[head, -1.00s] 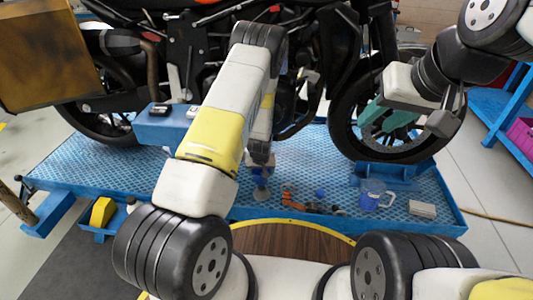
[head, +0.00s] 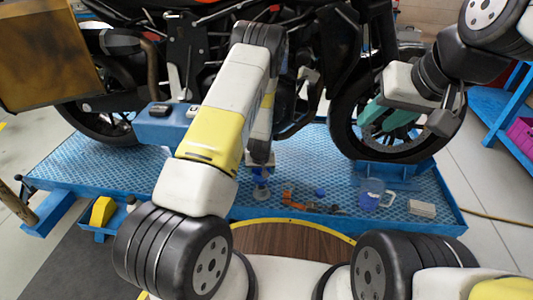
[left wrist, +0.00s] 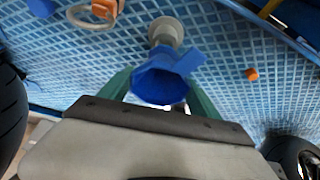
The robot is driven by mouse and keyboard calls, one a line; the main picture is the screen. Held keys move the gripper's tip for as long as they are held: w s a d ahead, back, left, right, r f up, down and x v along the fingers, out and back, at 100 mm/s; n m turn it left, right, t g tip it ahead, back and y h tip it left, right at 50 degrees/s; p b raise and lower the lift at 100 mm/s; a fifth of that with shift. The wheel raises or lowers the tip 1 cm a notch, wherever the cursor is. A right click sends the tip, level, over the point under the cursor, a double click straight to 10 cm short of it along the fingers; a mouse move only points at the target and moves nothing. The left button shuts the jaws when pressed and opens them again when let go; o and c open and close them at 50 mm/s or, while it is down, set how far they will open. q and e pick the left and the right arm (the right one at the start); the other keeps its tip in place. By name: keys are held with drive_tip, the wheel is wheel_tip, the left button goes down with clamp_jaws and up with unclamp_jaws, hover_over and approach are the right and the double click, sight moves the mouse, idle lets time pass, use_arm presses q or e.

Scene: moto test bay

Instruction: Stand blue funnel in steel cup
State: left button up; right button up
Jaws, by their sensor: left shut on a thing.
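The blue funnel (left wrist: 160,82) is held between the green fingers of my left gripper (left wrist: 162,98), its wide mouth turned toward the left wrist camera. In the head view the funnel (head: 261,171) is a small blue patch below my left gripper (head: 261,160). The grey steel cup (left wrist: 166,30) shows just beyond the funnel, partly covered by it; in the head view the cup (head: 261,193) is on the blue platform, under the funnel. The funnel's spout is hidden, so I cannot tell whether it is inside the cup. My right gripper (head: 374,118), with teal fingers, is raised by the front wheel, away from both.
The blue platform (head: 325,170) carries orange-and-dark items (head: 300,204), a clear blue jug (head: 374,195) and a pale block (head: 422,209) right of the cup. The motorcycle (head: 190,60) stands close behind. A yellow block (head: 102,211) lies at the left.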

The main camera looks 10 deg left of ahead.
use_arm(q)
drive_tip(key=shift+f, duration=0.2)
drive_tip(key=shift+f, duration=0.75)
drive_tip(key=shift+f, duration=0.25)
drive_tip(key=shift+f, duration=0.45)
drive_tip(key=shift+f, duration=0.2)
idle(0.7)
drive_tip(key=o, duration=1.6)
drive_tip(key=shift+c, duration=0.2)
drive_tip(key=shift+r, duration=0.1)
